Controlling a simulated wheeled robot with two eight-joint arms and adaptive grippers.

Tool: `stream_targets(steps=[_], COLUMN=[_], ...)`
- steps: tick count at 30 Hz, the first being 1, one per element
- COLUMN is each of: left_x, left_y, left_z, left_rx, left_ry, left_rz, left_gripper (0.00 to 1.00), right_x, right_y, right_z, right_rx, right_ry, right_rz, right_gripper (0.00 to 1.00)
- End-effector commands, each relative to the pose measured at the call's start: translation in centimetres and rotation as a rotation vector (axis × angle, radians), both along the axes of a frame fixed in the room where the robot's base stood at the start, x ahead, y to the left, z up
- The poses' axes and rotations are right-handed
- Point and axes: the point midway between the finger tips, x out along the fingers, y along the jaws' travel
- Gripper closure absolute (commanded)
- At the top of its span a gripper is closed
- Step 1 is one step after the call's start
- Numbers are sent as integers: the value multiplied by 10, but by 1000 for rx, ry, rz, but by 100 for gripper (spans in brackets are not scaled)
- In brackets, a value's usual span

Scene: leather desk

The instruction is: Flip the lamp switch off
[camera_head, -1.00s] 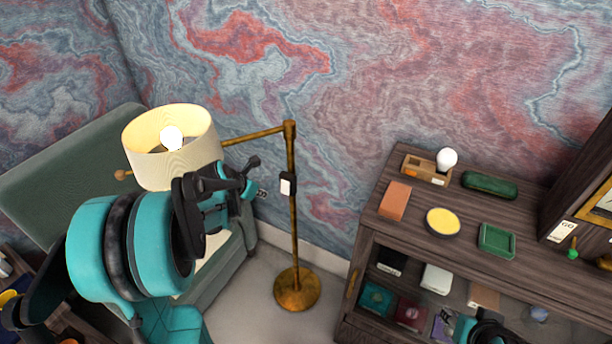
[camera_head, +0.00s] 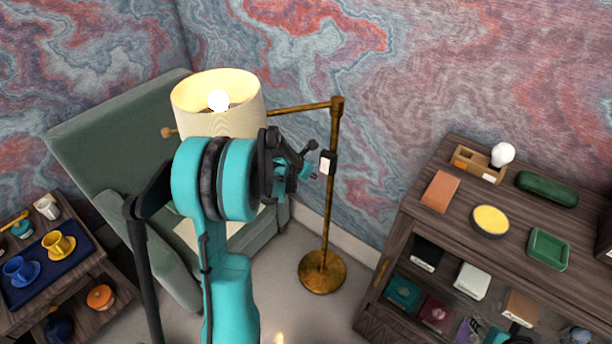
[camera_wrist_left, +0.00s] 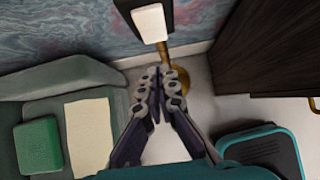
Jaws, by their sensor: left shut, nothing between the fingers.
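The brass floor lamp (camera_head: 331,215) stands by the wall, with a cream shade (camera_head: 200,105) and a lit bulb (camera_head: 218,100). Its switch (camera_head: 327,163) is a white rocker on a dark plate on the pole. The switch also shows large at the top of the left wrist view (camera_wrist_left: 149,22). My left gripper (camera_head: 312,162) is shut and empty, its tips just left of the switch in the head view. In the left wrist view, the fingertips (camera_wrist_left: 158,73) are below the rocker, with a visible gap; contact is not seen. My right gripper is not discernible.
A green armchair (camera_head: 115,130) stands behind my left arm. A dark wooden cabinet (camera_head: 405,225) with small items on top is right of the lamp. A side table with a blue tray (camera_head: 75,265) and cups is at left. Floor around the lamp base is clear.

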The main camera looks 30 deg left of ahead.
Motion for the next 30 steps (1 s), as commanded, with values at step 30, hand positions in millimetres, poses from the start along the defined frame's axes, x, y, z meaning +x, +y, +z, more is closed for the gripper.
stream_targets(steps=[30], left_x=[46], left_y=[-4], left_z=[-10], left_rx=[-7], left_ry=[-76], left_rz=[-2], left_gripper=[100], right_x=[0], right_y=[0], right_z=[-22], right_rx=[0], right_ry=[0], right_rz=[0], right_gripper=[60])
